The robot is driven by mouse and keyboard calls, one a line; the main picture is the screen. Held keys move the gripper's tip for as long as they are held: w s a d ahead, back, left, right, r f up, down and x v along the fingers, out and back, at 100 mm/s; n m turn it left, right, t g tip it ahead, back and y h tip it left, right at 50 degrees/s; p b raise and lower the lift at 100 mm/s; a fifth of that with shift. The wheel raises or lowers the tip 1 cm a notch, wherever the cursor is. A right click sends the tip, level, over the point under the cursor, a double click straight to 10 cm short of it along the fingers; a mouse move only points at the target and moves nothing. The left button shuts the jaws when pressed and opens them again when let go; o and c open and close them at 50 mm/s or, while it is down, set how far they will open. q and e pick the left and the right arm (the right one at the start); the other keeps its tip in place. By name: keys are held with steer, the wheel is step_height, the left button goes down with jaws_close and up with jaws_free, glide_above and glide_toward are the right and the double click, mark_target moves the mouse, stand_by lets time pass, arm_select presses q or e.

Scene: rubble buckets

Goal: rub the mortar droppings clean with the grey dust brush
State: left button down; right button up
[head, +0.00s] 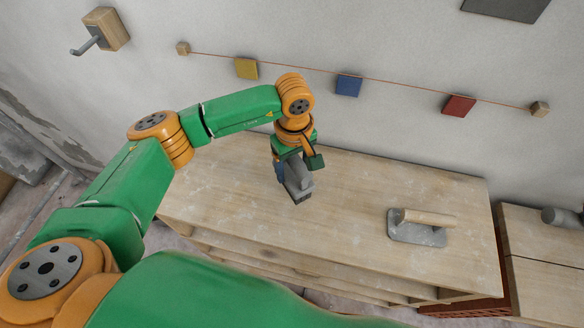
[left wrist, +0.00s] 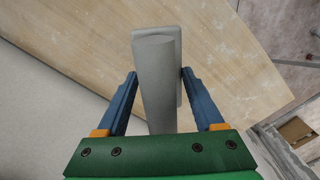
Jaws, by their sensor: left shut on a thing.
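My left gripper (head: 290,170) hangs over the wooden bench top (head: 350,180) and is shut on the grey dust brush (head: 299,190). In the left wrist view, the brush (left wrist: 157,85) runs lengthwise between the two blue fingers of the left gripper (left wrist: 158,75). Its far end lies over the wooden top (left wrist: 85,45). I cannot tell whether the brush touches the wood. Faint pale marks show on the wood, but I cannot tell which are mortar droppings. My right gripper is not in view.
A grey float (head: 418,235) with a wooden handle lies on the bench's right part. A string with yellow, blue and red tags (head: 348,85) runs along the wall behind. A wooden block with a metal hook (head: 105,30) is at upper left. The bench between brush and float is clear.

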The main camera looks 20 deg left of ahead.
mark_target(293, 160)
arm_select(q)
steer(key=shift+a+r+p, duration=0.2)
steer(key=shift+r+p, duration=0.4)
steer(key=shift+r, duration=1.05)
steer(key=shift+d, duration=0.1)
